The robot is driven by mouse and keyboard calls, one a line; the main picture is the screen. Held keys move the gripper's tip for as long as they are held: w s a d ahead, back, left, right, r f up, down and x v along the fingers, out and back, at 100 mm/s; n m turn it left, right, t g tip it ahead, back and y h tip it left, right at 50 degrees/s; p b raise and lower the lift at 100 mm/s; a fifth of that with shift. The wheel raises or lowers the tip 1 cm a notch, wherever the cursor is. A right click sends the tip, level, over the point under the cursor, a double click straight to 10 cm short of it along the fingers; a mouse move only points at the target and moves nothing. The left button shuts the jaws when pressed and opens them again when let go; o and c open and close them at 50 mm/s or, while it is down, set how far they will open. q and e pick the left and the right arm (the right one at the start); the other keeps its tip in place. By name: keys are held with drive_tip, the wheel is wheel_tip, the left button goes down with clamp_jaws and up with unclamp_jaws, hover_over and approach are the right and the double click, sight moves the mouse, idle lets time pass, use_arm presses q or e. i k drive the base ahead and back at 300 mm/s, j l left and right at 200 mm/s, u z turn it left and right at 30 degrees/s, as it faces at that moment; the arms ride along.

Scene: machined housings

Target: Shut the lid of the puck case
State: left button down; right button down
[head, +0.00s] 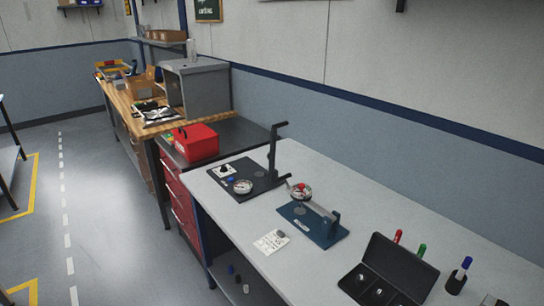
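The puck case (402,265) is black and lies at the bottom right of the head view, on the grey worktop (350,190). Its lid is open, raised and leaning back toward the wall side. The tray inside shows a few small round light-and-dark pieces. The near edge of the case is close to the bottom of the picture. Neither of my grippers is in view.
Red (397,236), green (421,251) and blue (466,263) capped markers stand close behind and right of the lid. A blue fixture (325,228), a black stand (271,160), a paper card (271,242) and a red box (197,143) stand farther left.

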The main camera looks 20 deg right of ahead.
sight(406, 270)
drive_tip(key=z, duration=1.4)
